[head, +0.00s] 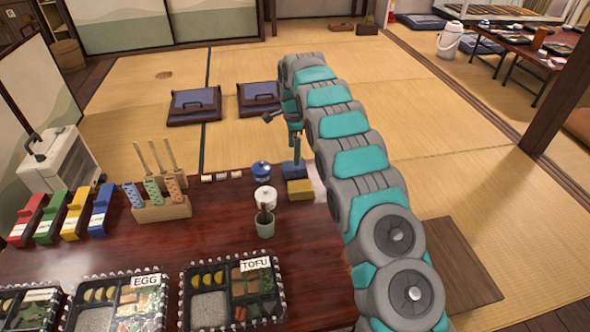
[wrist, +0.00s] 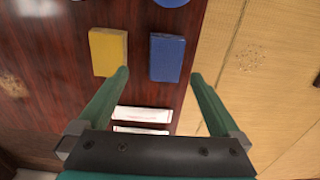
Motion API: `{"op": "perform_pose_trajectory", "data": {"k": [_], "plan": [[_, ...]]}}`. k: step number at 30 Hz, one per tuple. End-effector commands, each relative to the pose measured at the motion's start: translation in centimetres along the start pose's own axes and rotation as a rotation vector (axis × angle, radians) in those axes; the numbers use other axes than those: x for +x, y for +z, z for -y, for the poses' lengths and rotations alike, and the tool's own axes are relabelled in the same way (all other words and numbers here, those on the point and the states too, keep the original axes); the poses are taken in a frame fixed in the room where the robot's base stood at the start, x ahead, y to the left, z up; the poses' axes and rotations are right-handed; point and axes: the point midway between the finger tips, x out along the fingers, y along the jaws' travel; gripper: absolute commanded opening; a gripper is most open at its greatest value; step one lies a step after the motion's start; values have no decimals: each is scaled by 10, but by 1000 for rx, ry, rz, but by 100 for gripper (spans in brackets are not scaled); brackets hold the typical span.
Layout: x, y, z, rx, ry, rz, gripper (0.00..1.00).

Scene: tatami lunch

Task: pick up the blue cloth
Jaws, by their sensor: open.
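The blue cloth (head: 294,170) is a folded, flat block on the dark wooden table, near its far edge. In the wrist view the blue cloth (wrist: 167,58) lies just ahead of my fingertips, roughly between their lines, right of the yellow block. My gripper (wrist: 160,75) is open and empty, pointing down over the table. In the head view my gripper (head: 296,152) is directly above the blue cloth. The frames do not clearly show how much height is left between them.
A yellow block (wrist: 108,52) sits close beside the cloth. White packets (wrist: 142,114) lie near it. A blue lidded jar (head: 261,171), a white pot (head: 265,197) and a green cup (head: 265,224) stand left. Tatami floor (head: 245,145) lies beyond the table edge.

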Motion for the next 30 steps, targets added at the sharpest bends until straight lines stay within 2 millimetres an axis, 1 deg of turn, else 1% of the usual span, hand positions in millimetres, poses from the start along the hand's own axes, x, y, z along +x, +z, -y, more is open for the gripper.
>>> {"op": "perform_pose_trajectory", "data": {"k": [7,14,21,24,29,30], "plan": [[24,1,2,8,0,2,100],[42,-2,5,8,1,2,100],[74,-5,9,7,-2,2,100],[80,-5,9,8,-2,2,100],[80,-5,9,7,-3,2,100],[80,-5,9,7,-3,2,98]]}}
